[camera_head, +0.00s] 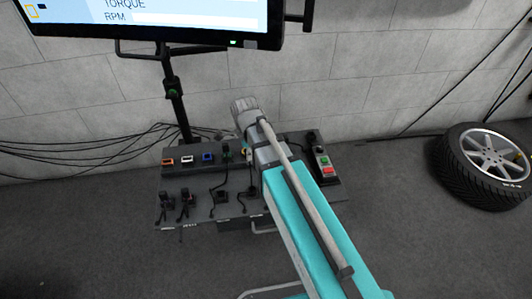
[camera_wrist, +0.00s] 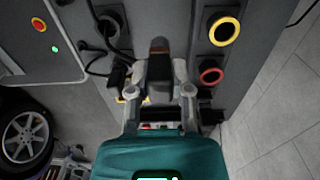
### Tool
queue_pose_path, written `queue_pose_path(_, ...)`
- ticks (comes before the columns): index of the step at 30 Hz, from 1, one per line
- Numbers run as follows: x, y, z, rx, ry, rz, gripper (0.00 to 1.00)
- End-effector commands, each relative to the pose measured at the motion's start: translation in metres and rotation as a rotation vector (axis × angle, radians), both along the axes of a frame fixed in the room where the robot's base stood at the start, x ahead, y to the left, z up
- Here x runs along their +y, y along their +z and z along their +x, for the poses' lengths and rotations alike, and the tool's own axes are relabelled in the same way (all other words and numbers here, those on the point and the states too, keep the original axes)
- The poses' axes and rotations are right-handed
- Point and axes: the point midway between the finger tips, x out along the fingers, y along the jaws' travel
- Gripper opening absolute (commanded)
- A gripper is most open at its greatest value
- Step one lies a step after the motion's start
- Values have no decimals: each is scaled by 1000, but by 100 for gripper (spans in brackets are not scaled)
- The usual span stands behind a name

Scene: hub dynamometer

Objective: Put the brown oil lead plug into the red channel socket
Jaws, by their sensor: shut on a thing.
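In the wrist view my gripper (camera_wrist: 159,72) is shut on a dark plug with a brown end (camera_wrist: 158,45), the brown oil lead plug. The plug points away from my palm and shows between the fingers. A red-ringed socket (camera_wrist: 211,76) lies to its right on the grey panel, apart from the plug. In the head view a red-orange marked socket (camera_head: 168,161) is at the left end of the panel's back row. My arm hides the gripper and the plug there.
A yellow-ringed socket (camera_wrist: 223,31) is beyond the red one. Dark cables run left of my gripper. In the head view white (camera_head: 187,159), blue (camera_head: 208,157) and green (camera_head: 227,154) sockets share the row.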

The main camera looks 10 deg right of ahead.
Motion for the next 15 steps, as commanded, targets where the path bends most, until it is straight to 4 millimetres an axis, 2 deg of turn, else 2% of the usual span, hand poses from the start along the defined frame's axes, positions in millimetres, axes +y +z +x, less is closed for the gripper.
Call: queue_pose_path(15,-21,0,0,0,-1,0,0)
